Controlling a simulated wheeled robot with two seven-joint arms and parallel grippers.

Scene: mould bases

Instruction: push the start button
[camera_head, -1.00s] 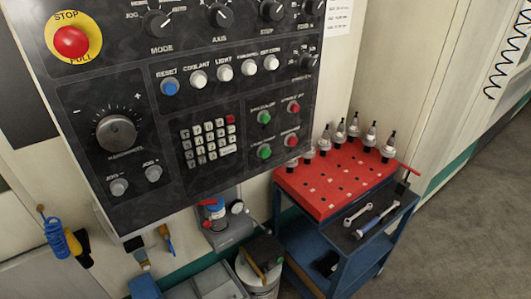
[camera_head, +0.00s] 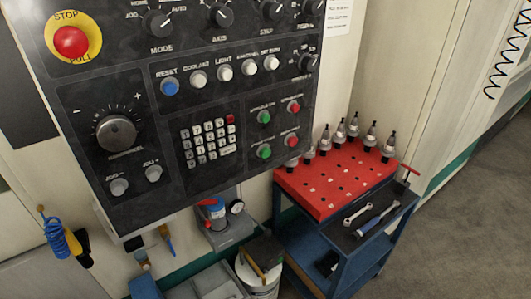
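A black control panel (camera_head: 215,95) fills the upper left of the head view. Two green buttons sit at its lower right, an upper one (camera_head: 264,117) and a lower one (camera_head: 264,152). Beside them on the right are two red buttons, an upper one (camera_head: 294,107) and a lower one (camera_head: 291,140). The small labels above these buttons are too blurred to read surely, so I cannot tell which is the start button. Neither of my grippers shows in the view.
The panel also holds a red stop button (camera_head: 71,42), a blue reset button (camera_head: 170,87), a keypad (camera_head: 208,144) and a large dial (camera_head: 116,132). A cart with a red top (camera_head: 330,186) holding several tool holders stands below right. Open floor (camera_head: 470,230) lies right.

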